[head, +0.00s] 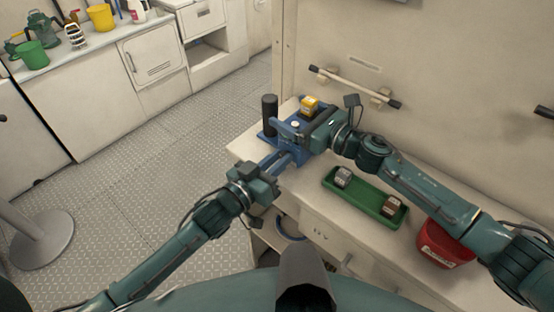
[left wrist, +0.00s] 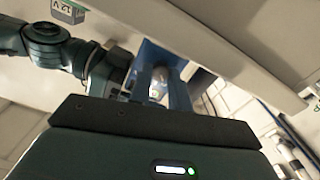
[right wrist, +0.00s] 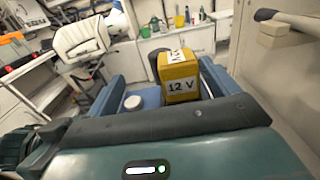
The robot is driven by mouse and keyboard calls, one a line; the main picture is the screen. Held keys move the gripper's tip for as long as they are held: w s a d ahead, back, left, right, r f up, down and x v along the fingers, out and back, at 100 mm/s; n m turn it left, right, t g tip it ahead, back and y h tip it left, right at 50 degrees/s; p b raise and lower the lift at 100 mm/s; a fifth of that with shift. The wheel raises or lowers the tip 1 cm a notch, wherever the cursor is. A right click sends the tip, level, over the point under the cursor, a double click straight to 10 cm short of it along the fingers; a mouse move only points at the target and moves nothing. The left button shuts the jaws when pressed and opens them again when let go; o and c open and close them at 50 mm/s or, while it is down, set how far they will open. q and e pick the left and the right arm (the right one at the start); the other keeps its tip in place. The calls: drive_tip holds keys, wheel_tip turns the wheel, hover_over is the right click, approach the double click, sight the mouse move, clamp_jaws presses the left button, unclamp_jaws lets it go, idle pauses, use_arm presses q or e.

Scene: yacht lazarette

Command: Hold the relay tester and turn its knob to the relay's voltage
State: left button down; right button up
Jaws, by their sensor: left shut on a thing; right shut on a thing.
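The blue relay tester (head: 268,137) stands at the far left end of the bench, beside a black upright post (head: 269,112). A yellow relay (head: 309,104), marked 12 V in the right wrist view (right wrist: 180,84), sits at it. A white round cap (right wrist: 133,103) is in front of the relay. My right gripper (head: 305,132) is shut on the tester's body, its fingers wide apart. My left gripper (head: 289,155) reaches in from the front, its narrow-set fingers around a pale rounded part, seemingly the knob (left wrist: 158,90). The knob's setting cannot be read.
A green tray (head: 352,197) with a grey block (head: 343,177) and a brown block (head: 391,206) lies on the bench under my right arm. A red container (head: 441,246) stands right of it. A wall rail (head: 354,84) is behind. Open floor lies left.

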use_arm(q)
drive_tip(key=shift+m, duration=0.3)
drive_tip(key=m, duration=0.3)
drive_tip(key=shift+m, duration=2.5)
drive_tip(key=c, duration=1.3)
unclamp_jaws()
drive_tip(key=shift+s, duration=0.15)
drive_tip(key=v, duration=1.1)
drive_tip(key=shift+s+a, duration=0.25)
drive_tip(key=shift+s, duration=0.05)
